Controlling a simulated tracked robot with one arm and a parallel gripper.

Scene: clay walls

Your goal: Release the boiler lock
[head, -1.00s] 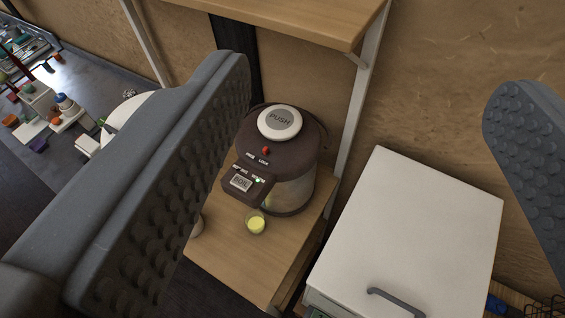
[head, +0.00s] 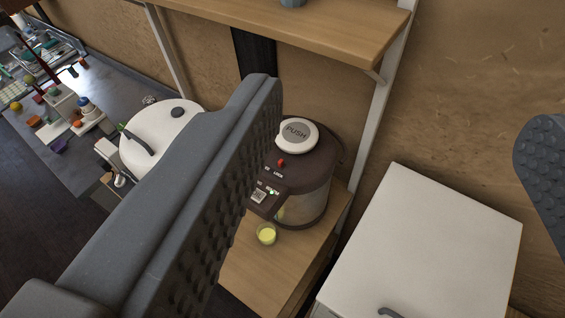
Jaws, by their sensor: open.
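The boiler (head: 305,205) is a dark brown and metallic pot on a wooden shelf. A round white PUSH button (head: 297,134) is on its lid. A small red lock button (head: 281,163) sits below it, beside the word LOCK. The front panel is partly hidden behind my left finger. My gripper (head: 405,130) is open and empty, with its fingers wide apart in the near foreground. The boiler shows between them, close to the left finger in the picture and farther away. No contact with it is visible.
A small cup with yellow content (head: 267,234) stands before the boiler. A white cabinet (head: 425,240) is at the right. A wooden shelf (head: 330,22) hangs above, with a white post (head: 372,140). A white rounded appliance (head: 160,125) is at the left.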

